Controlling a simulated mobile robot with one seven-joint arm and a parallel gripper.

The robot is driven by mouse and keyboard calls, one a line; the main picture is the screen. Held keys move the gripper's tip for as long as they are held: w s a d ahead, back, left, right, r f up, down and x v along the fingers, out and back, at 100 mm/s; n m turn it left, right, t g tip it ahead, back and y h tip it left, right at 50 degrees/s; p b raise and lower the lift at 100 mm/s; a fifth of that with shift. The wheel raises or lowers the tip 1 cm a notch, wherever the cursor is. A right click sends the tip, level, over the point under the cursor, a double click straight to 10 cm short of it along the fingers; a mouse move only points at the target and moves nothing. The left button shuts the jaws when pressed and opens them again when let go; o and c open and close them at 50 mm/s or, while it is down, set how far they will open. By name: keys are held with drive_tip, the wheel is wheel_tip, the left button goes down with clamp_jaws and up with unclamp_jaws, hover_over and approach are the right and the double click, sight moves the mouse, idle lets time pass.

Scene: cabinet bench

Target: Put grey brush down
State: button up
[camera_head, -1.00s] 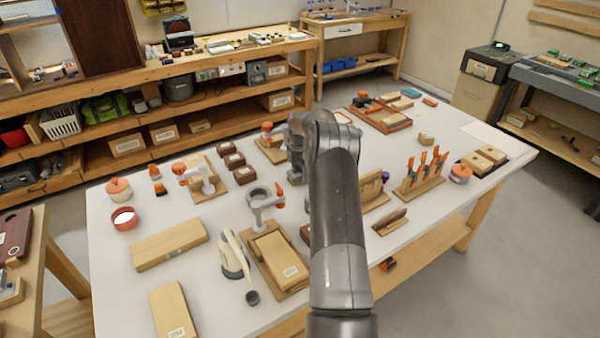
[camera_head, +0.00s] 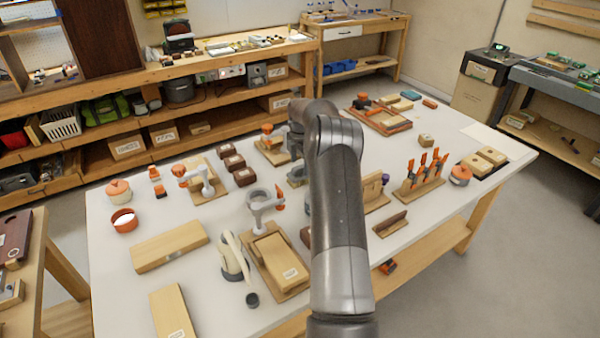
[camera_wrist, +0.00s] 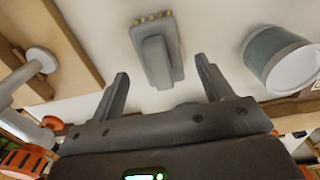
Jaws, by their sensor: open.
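The grey brush (camera_wrist: 157,52) shows in the wrist view against the white table top (camera_wrist: 100,25). Its handle faces my gripper, and a row of tan bristle tufts lies along its far edge. My gripper (camera_wrist: 162,70) is open, with one finger on each side of the brush's near end and a visible gap to both. Nothing is clamped between the fingers. In the head view my arm covers much of this area, and I cannot make out the brush clearly there.
A grey cylindrical container (camera_wrist: 276,62) stands right of the brush in the wrist view. A wooden board with a clamp (camera_wrist: 40,60) is at the left. In the head view, orange-handled tools in a wooden rack (camera_head: 420,180) stand right of my arm.

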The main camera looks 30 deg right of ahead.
sight(300, 166)
wheel_tip(300, 166, up, 6)
drive_tip(key=shift+r, duration=0.25)
drive_tip(key=s+a+r+m+t+h, duration=0.1)
drive_tip(key=s+a+r+m, duration=0.3)
drive_tip(key=s+a+r, duration=0.5)
drive_tip(key=s+a+r+m+t, duration=0.1)
drive_tip(key=s+a+r+m, duration=0.4)
drive_tip(key=a+r, duration=0.85)
drive_tip(key=s+a+r+m+t, duration=0.15)
drive_tip(key=s+a+m, duration=0.4)
drive_tip(key=s, duration=0.95)
drive_tip(key=s+a+f+m+t, duration=0.1)
drive_tip(key=s+a+f, duration=0.2)
drive_tip(key=s, duration=0.4)
drive_tip(key=s+a+f+m+t+y, duration=0.1)
drive_tip(key=s+a+f+m, duration=0.1)
drive_tip(key=s, duration=0.5)
drive_tip(key=shift+a+f, duration=0.4)
drive_tip(key=shift+a, duration=0.1)
